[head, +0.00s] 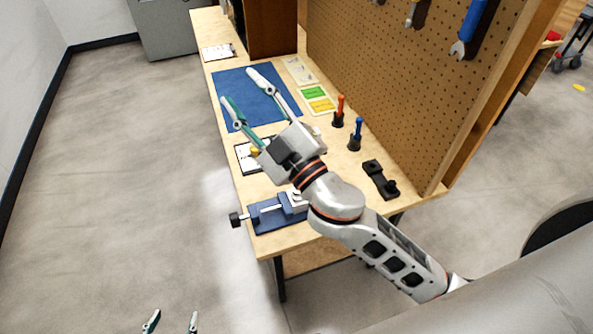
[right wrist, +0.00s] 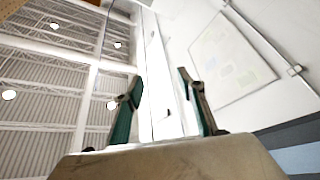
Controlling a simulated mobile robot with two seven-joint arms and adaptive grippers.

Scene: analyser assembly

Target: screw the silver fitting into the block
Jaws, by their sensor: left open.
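A blue vise (head: 262,217) with a black-ended handle sits at the near end of the bench. A pale block (head: 297,199) is at its jaws, partly behind my right arm. I cannot make out the silver fitting; my right arm and gripper cover part of the bench. My right gripper (head: 247,93) is open and empty, above the bench by the blue mat. Its spread fingers also show in the right wrist view (right wrist: 165,88), with nothing between them. Only the fingertips of my left gripper (head: 172,320) show, apart, low at the left over the floor.
A blue mat (head: 238,92) lies on the bench. Red (head: 339,111) and blue (head: 356,135) handled tools stand near a black fixture (head: 380,179). A pegboard (head: 400,90) bounds the right side.

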